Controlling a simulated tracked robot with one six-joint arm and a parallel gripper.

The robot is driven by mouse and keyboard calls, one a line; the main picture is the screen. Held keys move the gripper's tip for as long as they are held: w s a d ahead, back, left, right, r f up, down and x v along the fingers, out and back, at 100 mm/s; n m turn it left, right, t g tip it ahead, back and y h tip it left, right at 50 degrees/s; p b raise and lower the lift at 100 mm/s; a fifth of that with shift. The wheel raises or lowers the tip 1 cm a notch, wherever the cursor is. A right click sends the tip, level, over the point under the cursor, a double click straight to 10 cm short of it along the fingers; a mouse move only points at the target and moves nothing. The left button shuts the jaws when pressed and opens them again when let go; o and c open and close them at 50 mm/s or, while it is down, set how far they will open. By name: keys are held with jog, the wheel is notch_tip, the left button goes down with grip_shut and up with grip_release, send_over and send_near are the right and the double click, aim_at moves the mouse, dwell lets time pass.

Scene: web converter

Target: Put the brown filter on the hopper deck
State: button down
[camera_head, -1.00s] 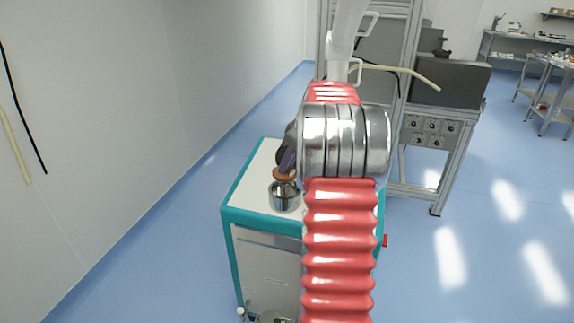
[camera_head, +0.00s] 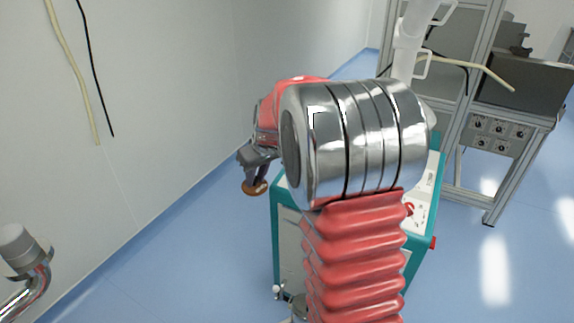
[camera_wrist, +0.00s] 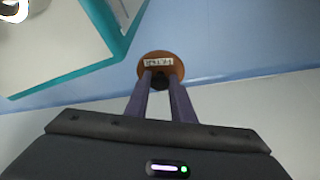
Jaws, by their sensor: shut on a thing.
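The brown filter (camera_head: 256,188) is a small round brown disc held below my gripper (camera_head: 262,172), left of the teal cabinet and over the floor. In the wrist view, the filter (camera_wrist: 176,58) has a white printed label and sits between the tips of the two purple fingers of my gripper (camera_wrist: 161,84), which are shut on it. It appears clear of any surface. I cannot tell for sure which surface is the hopper deck.
The teal-edged cabinet (camera_head: 288,222) with a white top stands behind my arm, which hides much of it. A metal pipe with a grey cap (camera_head: 18,245) is at the lower left. A wall with hanging hoses (camera_head: 75,70) is on the left. Blue floor lies between.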

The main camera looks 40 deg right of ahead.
jog(key=s+a+f, duration=0.1)
jog(key=a+f, duration=0.1)
jog(key=a, duration=1.6)
jog(key=shift+s+a+f+m, duration=0.2)
jog(key=shift+s+a+m, duration=0.05)
jog(key=shift+s+m, duration=0.1)
jog(key=shift+s, duration=0.1)
